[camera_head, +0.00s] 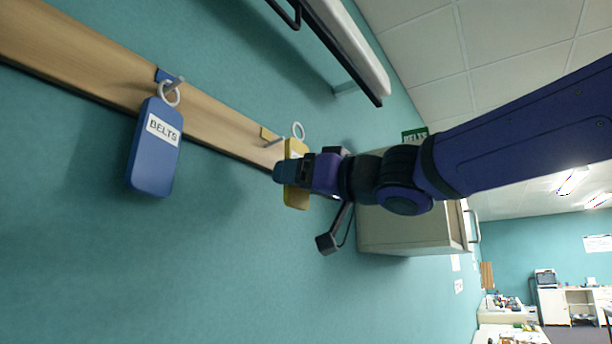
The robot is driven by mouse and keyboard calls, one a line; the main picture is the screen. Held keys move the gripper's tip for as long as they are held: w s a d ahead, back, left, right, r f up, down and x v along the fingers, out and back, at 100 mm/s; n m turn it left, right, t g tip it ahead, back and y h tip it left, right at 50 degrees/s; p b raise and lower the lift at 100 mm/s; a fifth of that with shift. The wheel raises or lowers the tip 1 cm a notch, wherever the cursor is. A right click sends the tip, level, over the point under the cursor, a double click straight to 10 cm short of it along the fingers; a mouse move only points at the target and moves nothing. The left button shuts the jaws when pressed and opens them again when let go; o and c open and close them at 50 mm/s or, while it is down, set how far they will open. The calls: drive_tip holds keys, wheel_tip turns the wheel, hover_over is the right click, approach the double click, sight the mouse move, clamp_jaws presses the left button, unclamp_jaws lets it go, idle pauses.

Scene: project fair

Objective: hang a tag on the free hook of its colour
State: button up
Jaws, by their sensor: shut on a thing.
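A blue tag (154,150) marked BELTS hangs by its white ring from a hook with a blue marker on the wooden rail (215,116). A yellow tag (297,196) with a white ring (298,131) on top is held by my gripper (285,174), which is shut on it. The tag is close in front of the rail's right part. A hook (274,142) with a yellow marker (267,133) shows just left of the ring. I cannot tell whether the ring is around that hook. My gripper hides part of the tag.
A pale cabinet (400,235) stands on the wall behind my arm. A white shelf (345,45) with a dark edge juts out above the rail. The teal wall below the rail is clear at left. Desks and a room lie far right.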

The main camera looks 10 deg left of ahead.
drive_tip(key=shift+w+a+f, duration=0.1)
drive_tip(key=shift+w+a, duration=0.2)
drive_tip(key=shift+a, duration=0.4)
drive_tip(key=shift+w+a+f, duration=0.1)
drive_tip(key=shift+w+a, duration=0.15)
drive_tip(key=shift+a, duration=0.4)
drive_tip(key=shift+w+a, duration=0.3)
drive_tip(key=shift+a, duration=0.4)
drive_tip(key=shift+w+a+f, duration=0.25)
drive_tip(key=shift+a+f, duration=0.2)
drive_tip(key=shift+a, duration=0.15)
drive_tip(key=o, duration=0.8)
drive_tip(key=shift+d, duration=0.1)
drive_tip(key=v, duration=1)
drive_tip(key=shift+s+d, duration=0.15)
drive_tip(key=shift+d, duration=0.15)
